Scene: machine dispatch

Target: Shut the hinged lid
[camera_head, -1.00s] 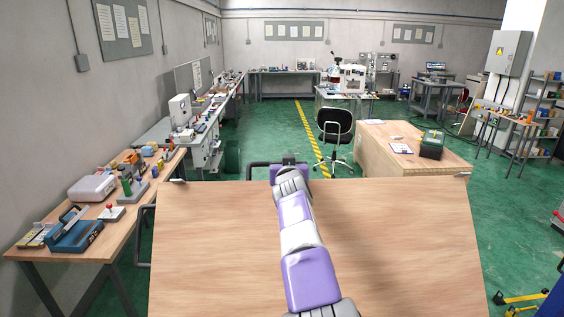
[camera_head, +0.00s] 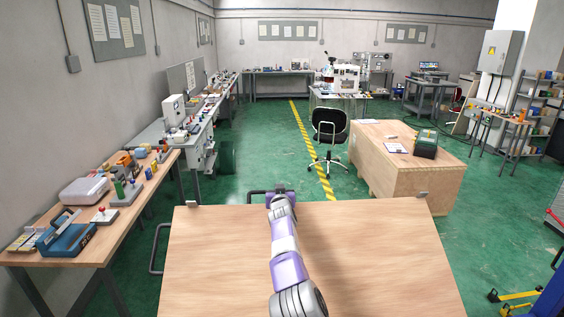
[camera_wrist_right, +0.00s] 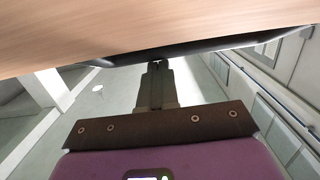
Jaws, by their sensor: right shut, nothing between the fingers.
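The hinged lid (camera_head: 215,255) is a broad light-wood panel across the bottom of the head view, with small metal fittings at its far corners. A dark bar handle (camera_head: 257,193) shows at its far edge. My right arm reaches over the panel, and my right gripper (camera_head: 281,194) is at that far edge beside the handle. In the right wrist view the lid (camera_wrist_right: 130,35) fills the top, with the dark bar (camera_wrist_right: 205,45) beneath it. My right gripper (camera_wrist_right: 157,68) is shut and empty, its tips close to the bar; contact is unclear. My left gripper is out of view.
A second dark handle (camera_head: 159,248) sticks out at the panel's left side. A workbench (camera_head: 125,215) with tools stands at left. A wooden crate (camera_head: 410,180) and a black chair (camera_head: 330,128) stand beyond the lid. Green floor (camera_head: 250,155) is open between them.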

